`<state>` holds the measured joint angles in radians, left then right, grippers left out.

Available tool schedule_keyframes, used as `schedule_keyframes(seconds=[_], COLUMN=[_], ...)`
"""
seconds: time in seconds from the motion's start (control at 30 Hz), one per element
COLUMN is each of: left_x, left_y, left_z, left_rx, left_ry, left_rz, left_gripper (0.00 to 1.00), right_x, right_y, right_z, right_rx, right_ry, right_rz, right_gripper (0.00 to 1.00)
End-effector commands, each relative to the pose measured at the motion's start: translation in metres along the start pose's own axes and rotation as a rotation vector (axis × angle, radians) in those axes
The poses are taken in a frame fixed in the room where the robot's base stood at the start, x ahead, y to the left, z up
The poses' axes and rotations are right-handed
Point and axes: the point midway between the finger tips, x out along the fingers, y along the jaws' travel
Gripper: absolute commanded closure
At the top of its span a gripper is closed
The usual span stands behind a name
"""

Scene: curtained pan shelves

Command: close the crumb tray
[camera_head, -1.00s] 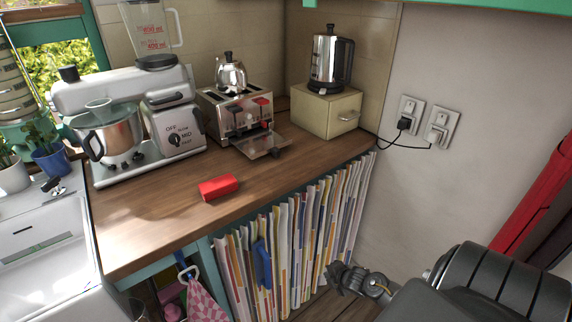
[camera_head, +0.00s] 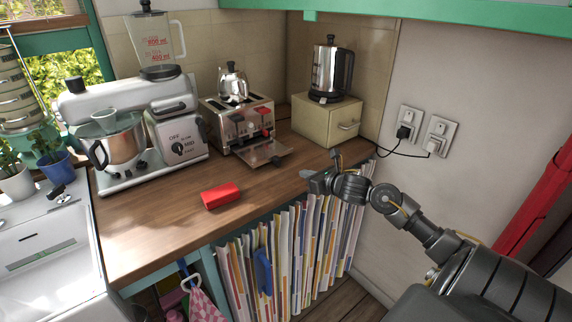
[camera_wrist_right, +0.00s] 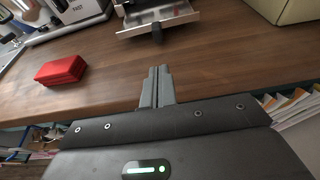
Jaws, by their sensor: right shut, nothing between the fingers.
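The toaster (camera_head: 238,118) stands on the wooden counter with a small kettle on top. Its crumb tray (camera_head: 262,154) sticks out at the front, low over the counter, with a dark knob at its front edge. In the right wrist view the tray (camera_wrist_right: 158,20) lies ahead of the fingertips, its knob (camera_wrist_right: 156,34) nearly in line with them. My right gripper (camera_head: 308,175) is shut and empty, over the counter's front edge, to the right of the tray and apart from it. Its closed fingers also show in the wrist view (camera_wrist_right: 158,80). My left gripper is not in view.
A red block (camera_head: 221,196) lies on the counter (camera_head: 165,225), left of my right gripper. A stand mixer (camera_head: 125,130) is left of the toaster. A drawer box (camera_head: 326,119) with an electric kettle (camera_head: 331,72) stands right. Counter between block and box is mostly clear.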

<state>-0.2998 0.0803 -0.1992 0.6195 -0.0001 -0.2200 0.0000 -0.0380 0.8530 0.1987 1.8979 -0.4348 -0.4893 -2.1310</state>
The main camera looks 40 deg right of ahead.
Motion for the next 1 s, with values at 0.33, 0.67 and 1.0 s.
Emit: schedule_keyframes(seconds=[0.33, 0.67, 1.0], left_x=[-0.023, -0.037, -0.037], left_y=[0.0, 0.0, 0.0], left_z=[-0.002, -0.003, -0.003], left_rx=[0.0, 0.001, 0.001], left_ry=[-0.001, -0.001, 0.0], left_rz=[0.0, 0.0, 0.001], left_gripper=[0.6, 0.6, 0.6], right_x=[0.073, 0.108, 0.112], right_y=[0.0, 0.0, 0.0], right_z=[0.004, 0.012, 0.011], right_rx=[0.009, 0.004, 0.002], right_ry=[-0.001, 0.0, 0.001], right_rz=[-0.001, -0.001, -0.001], right_gripper=[1.0, 1.0, 1.0])
